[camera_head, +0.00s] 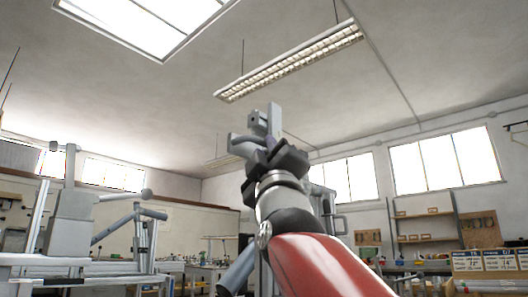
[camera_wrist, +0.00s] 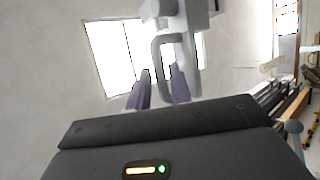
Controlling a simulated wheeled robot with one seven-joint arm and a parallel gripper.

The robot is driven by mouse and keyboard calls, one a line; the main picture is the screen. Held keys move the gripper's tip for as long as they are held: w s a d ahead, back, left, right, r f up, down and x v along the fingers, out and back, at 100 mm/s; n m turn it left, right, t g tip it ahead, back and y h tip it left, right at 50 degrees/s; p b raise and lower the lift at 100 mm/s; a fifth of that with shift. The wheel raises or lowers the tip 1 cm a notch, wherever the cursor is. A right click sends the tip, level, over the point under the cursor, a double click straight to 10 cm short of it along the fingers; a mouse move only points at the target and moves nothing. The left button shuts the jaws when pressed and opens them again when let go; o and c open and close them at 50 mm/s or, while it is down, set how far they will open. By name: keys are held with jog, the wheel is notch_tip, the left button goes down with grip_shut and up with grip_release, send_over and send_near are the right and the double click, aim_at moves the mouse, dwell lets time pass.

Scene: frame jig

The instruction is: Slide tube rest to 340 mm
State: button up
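The likely tube rest is a light grey block with a looped handle (camera_wrist: 157,57) at the top middle of the wrist view. Grey parts that seem to belong to it (camera_head: 273,118) show above my gripper (camera_head: 265,147) in the head view. In the wrist view, my gripper's two purple fingers (camera_wrist: 161,82) stand apart. One bar of the handle appears between them, with gaps showing on both sides. I cannot tell how deep the bar sits between the fingers. The rail under the rest and any millimetre scale are not visible.
A grey frame jig with a post (camera_head: 70,215) and angled tubes (camera_head: 128,222) stands at the left of the head view. Shelves (camera_head: 425,228) and labelled bins (camera_head: 485,261) are at the right. Workbenches line the back.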

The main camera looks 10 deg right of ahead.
jog(key=b+v, duration=0.1)
jog(key=v, duration=0.3)
jog(key=shift+s+f, duration=0.2)
jog(key=shift+f, duration=0.1)
jog(key=w+f+m+g+y+p, duration=0.15)
jog(key=f+g, duration=0.35)
jog(key=f, duration=0.9)
jog(key=w+f+m+g+h+p, duration=0.1)
jog(key=w+f+m+g, duration=0.15)
jog(key=f+g, duration=0.7)
jog(key=s+d+f+m+g, duration=0.1)
jog(key=s+f+m+g, duration=0.1)
jog(key=s+f, duration=0.4)
jog(key=s+d+f+m+g+p, duration=0.1)
jog(key=s+f+m+g, duration=0.2)
jog(key=f, duration=1.4)
jog(key=s+d+f+m+g, duration=0.1)
jog(key=s+f+m+g, duration=0.1)
jog(key=s+f, duration=0.7)
notch_tip(320, 180, down, 3)
jog(key=shift+r+m+g+p, duration=0.1)
jog(key=shift+m+g+p, duration=0.25)
jog(key=shift+m, duration=0.15)
jog(key=shift+w, duration=0.1)
